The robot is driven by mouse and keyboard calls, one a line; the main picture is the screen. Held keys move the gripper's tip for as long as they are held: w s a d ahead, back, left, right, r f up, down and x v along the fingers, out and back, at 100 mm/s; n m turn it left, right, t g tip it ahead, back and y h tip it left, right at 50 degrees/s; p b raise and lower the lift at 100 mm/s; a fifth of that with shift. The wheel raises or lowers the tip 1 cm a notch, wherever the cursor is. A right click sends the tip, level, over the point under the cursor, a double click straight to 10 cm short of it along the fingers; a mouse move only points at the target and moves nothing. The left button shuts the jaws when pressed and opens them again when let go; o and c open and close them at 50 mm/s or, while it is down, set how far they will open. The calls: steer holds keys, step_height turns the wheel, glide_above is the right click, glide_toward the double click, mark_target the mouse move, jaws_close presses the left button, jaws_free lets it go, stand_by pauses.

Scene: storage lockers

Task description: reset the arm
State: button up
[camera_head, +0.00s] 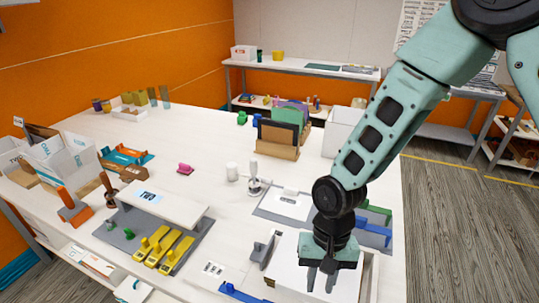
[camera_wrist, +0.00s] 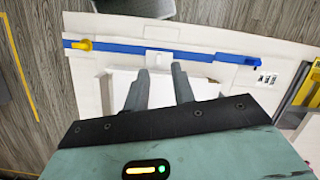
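My gripper (camera_head: 320,284) points down over the front right part of the white table (camera_head: 215,128), above a white box-like surface (camera_head: 290,277). Its two fingers stand apart with a gap between them, and nothing shows clearly held. In the wrist view my gripper (camera_wrist: 158,72) is also open, with white surfaces beneath it. The arm reaches down from the upper right. The exact height of the fingertips above the white surface is hard to tell.
A blue bar (camera_wrist: 150,51) crosses the wrist view. A white hand stamp (camera_head: 254,184), a grey tray with yellow clamps (camera_head: 163,250), a brown holder with dark panels (camera_head: 279,140) and a white bin (camera_head: 340,132) stand on the table. Wooden floor (camera_head: 460,230) is clear at right.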

steer(key=s+d+r+n+t+b, duration=0.3)
steer(key=s+r+n+b, duration=0.3)
steer(key=s+r, duration=0.5)
steer(key=shift+d+n+b, duration=0.25)
steer(key=shift+n+b, duration=0.15)
steer(key=shift+n, duration=0.8)
steer(key=shift+w+a, duration=0.1)
steer(key=shift+w, duration=0.05)
